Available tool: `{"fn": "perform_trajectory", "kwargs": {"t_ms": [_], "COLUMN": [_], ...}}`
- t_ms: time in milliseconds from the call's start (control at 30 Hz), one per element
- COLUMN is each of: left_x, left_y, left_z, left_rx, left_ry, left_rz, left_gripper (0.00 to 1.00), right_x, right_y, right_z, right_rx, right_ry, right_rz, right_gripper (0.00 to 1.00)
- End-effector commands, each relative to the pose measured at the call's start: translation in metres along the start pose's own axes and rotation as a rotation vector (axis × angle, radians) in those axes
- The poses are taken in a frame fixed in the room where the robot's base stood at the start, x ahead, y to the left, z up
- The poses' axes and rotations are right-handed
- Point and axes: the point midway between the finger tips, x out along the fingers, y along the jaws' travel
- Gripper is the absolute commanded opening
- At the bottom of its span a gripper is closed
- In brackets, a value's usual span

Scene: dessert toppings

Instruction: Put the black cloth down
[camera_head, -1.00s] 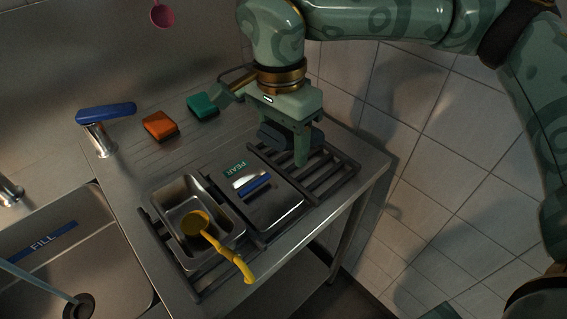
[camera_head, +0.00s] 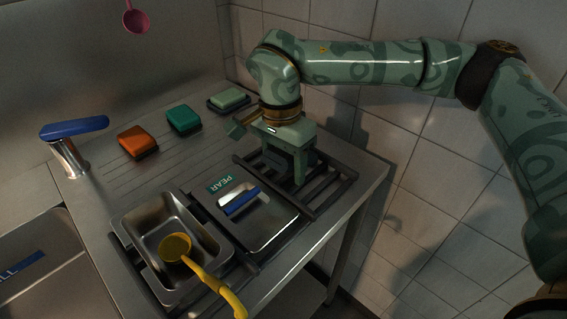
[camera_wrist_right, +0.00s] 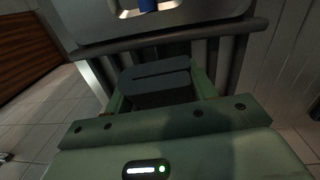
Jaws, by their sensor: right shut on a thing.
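The black cloth (camera_head: 277,160) is a dark, folded pad held in my right gripper (camera_head: 283,162). In the right wrist view the cloth (camera_wrist_right: 155,88) sits between the two green fingers of the gripper (camera_wrist_right: 160,92), with a fold line across it. The gripper is shut on it and points down over the back right end of the dark rack (camera_head: 334,190). I cannot tell whether the cloth touches the bars. My left gripper is not in view.
A lidded steel pan marked PEAR (camera_head: 262,222) and an open steel pan (camera_head: 127,226) with a yellow ladle (camera_head: 175,247) stand on the rack. Orange (camera_head: 137,142), teal (camera_head: 184,121) and pale green (camera_head: 229,98) sponges lie behind. A blue-handled tap (camera_head: 73,128) is left.

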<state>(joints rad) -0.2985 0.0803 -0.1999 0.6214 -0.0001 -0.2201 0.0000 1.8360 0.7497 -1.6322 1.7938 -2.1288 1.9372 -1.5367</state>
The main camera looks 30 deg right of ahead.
Motion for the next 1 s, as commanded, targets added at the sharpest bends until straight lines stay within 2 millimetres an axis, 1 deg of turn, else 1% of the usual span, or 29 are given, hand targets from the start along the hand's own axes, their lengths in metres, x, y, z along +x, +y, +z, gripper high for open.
{"fn": "perform_trajectory", "kwargs": {"t_ms": [133,167,200,233,467,567,667,900,1000], "left_x": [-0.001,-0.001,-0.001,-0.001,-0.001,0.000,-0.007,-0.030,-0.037], "left_y": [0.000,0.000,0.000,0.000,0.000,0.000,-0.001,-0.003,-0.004], "left_z": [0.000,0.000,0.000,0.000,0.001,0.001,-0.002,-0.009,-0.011], "left_rx": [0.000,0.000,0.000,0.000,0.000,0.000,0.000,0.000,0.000], "left_ry": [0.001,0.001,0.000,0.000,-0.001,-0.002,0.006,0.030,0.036], "left_rz": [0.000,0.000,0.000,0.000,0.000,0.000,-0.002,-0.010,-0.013], "left_gripper": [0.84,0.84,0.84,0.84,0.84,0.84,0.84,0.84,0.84], "right_x": [0.002,0.002,0.002,0.002,0.002,-0.001,-0.018,-0.078,-0.098], "right_y": [0.000,0.000,0.000,0.000,0.000,0.000,0.000,0.001,0.001], "right_z": [0.000,0.000,0.000,0.000,0.000,0.000,0.001,0.001,0.001], "right_rx": [0.000,0.000,0.000,0.000,0.000,-0.001,-0.002,0.000,0.000], "right_ry": [0.000,0.000,0.000,0.000,0.000,0.000,0.002,0.003,0.003], "right_rz": [0.000,0.000,0.000,0.000,0.000,-0.001,-0.005,-0.008,-0.007], "right_gripper": [0.34,0.61,0.73,0.78,0.78,0.78,0.78,0.78,0.78]}}
